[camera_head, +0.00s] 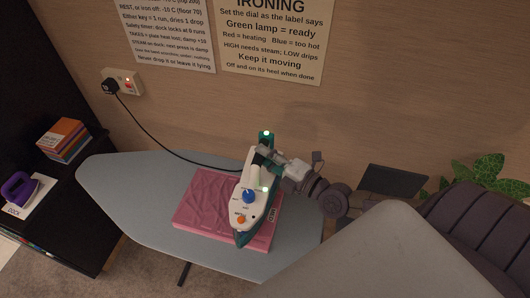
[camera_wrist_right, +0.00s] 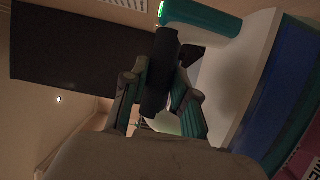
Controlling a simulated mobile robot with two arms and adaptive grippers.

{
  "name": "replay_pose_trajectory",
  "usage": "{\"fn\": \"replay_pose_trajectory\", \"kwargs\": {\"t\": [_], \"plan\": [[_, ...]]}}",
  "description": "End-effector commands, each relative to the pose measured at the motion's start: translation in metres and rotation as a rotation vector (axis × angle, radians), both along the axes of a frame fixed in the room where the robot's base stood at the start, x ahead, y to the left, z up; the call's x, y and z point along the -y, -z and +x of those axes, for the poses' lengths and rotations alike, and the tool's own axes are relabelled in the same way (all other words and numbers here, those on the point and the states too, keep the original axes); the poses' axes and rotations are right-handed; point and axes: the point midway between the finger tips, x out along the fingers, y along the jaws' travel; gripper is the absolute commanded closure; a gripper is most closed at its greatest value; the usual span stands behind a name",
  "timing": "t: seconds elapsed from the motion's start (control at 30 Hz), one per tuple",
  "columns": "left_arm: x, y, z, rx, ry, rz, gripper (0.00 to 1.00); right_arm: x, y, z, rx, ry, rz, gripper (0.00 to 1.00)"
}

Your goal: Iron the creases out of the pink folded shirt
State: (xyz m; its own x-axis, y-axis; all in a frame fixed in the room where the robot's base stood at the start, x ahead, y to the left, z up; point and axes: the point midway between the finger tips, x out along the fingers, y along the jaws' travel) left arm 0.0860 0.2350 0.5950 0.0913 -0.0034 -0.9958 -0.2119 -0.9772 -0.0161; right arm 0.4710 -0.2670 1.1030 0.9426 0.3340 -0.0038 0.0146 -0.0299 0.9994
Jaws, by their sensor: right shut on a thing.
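The pink folded shirt (camera_head: 205,200) lies on the ironing board, with crease lines showing on its left part. The white and teal iron (camera_head: 245,210) is over the shirt's right half, its tip toward the near edge. I cannot tell whether its plate touches the cloth. The iron has a blue dial and an orange button on top, and a lit green lamp at its heel. My right gripper (camera_head: 267,155) is shut on the iron's handle. In the right wrist view the dark handle (camera_wrist_right: 160,75) sits between the fingers. My left gripper is not in view.
The ironing board (camera_head: 130,180) has free room left of the shirt. A black cord runs from the iron to a wall socket (camera_head: 124,82). Wall signs (camera_head: 272,40) hang behind.

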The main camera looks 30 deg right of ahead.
Motion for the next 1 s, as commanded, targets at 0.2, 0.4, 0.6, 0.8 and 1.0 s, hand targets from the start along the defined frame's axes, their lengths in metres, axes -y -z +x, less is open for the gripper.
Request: {"fn": "replay_pose_trajectory", "kwargs": {"t": [0.2, 0.4, 0.6, 0.8, 1.0], "plan": [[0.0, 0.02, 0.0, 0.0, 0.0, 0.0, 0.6, 0.0, 0.025, 0.001, 0.01, 0.002, 0.006, 1.0], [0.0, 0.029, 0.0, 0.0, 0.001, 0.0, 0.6, 0.0, 0.04, 0.002, 0.01, 0.002, 0.005, 1.0], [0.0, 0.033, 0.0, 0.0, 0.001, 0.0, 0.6, 0.0, 0.047, 0.001, 0.01, 0.002, 0.005, 1.0], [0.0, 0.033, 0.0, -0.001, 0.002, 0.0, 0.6, 0.0, 0.047, 0.001, 0.011, 0.001, 0.005, 1.0], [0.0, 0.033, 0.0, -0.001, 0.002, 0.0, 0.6, 0.0, 0.047, 0.001, 0.011, 0.001, 0.005, 1.0]]}}
